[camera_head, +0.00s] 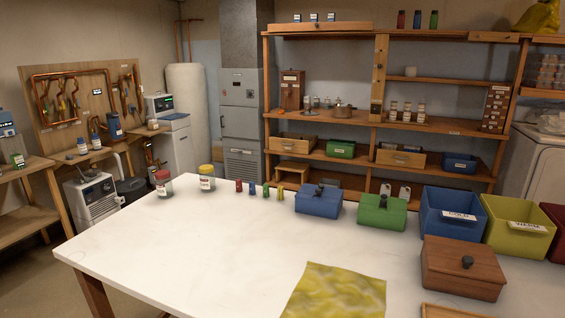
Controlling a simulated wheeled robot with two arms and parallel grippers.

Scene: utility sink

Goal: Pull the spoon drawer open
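I cannot tell which thing is the spoon drawer, since the labels are too small to read. Two wooden drawer-like boxes sit on a lower level of the shelf unit along the back wall: a left box (283,145) and a right box (384,157), each with a small mark or label on its front. A tall wooden cabinet with small labelled fronts (495,108) stands at the shelf's right end. A wooden box with a dark knob (447,277) sits on the white table. Neither of my grippers is in view.
The white table (190,245) fills the foreground, its left and middle mostly clear. It bears a yellow cloth (335,294), a blue lidded box (318,205), a green lidded box (381,214), a blue bin (437,219) and a yellow bin (506,240). The table stands before the shelf.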

